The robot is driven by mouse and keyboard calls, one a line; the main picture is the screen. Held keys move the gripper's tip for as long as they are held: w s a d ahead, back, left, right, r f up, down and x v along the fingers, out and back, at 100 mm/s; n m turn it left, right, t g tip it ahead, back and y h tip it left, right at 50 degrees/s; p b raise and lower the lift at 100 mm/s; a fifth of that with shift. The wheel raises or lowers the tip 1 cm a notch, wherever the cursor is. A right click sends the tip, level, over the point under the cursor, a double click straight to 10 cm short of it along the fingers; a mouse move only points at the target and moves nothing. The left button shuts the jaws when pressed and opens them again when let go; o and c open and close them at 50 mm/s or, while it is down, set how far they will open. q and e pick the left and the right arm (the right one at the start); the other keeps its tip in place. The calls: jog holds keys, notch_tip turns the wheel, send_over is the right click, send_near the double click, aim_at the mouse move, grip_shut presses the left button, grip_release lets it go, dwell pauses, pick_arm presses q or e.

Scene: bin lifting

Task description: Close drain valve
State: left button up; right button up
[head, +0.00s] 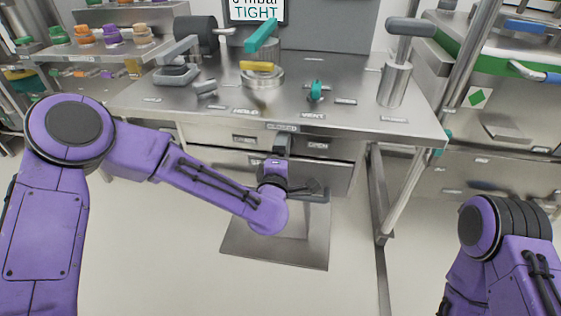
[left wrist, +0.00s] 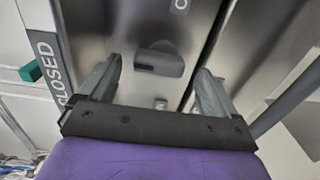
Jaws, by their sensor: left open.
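My left gripper (head: 282,146) is at the front edge of the steel bench, just below the CLOSED label (head: 282,127) and left of the OPEN label (head: 317,146). In the left wrist view the left gripper (left wrist: 158,90) is open, its two grey fingers apart. A grey handle (left wrist: 160,58), which looks like the drain valve's, lies between and beyond the fingertips, with no visible contact. In the head view my gripper hides this handle. The CLOSED label also shows at the left of the wrist view (left wrist: 50,68). My right gripper is out of view; only its arm shows at lower right.
The steel bench top (head: 215,105) carries a small teal valve (head: 316,91), a teal-and-yellow-handled fitting (head: 262,72) and a grey-handled post (head: 396,80). Drawers (head: 235,138) are under the bench. A bench leg (head: 375,190) stands to the right. The floor in front is mostly open.

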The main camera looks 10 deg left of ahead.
pick_arm(q)
jog(key=s, duration=0.7)
jog(key=s+a+f+m+g, duration=0.35)
jog(key=s+f, duration=0.35)
jog(key=f, duration=0.3)
jog(key=s+a+f+m+g+y, duration=0.1)
jog(key=s+a+f+m+g, duration=0.35)
jog(key=f, duration=0.45)
jog(key=s+a+f+m+g, duration=0.2)
jog(key=s+a+f+g, duration=0.25)
jog(key=s+f, duration=0.45)
jog(key=s+a+f+m+g+y, duration=0.1)
jog(key=s+a+f, duration=0.1)
jog(key=s+a, duration=0.25)
jog(key=s+a+f+g+y, duration=0.1)
jog(key=s+a+f, duration=0.25)
jog(key=s, duration=0.25)
notch_tip(320, 180, up, 15)
jog(key=p, duration=1.4)
jog(key=shift+s, duration=0.35)
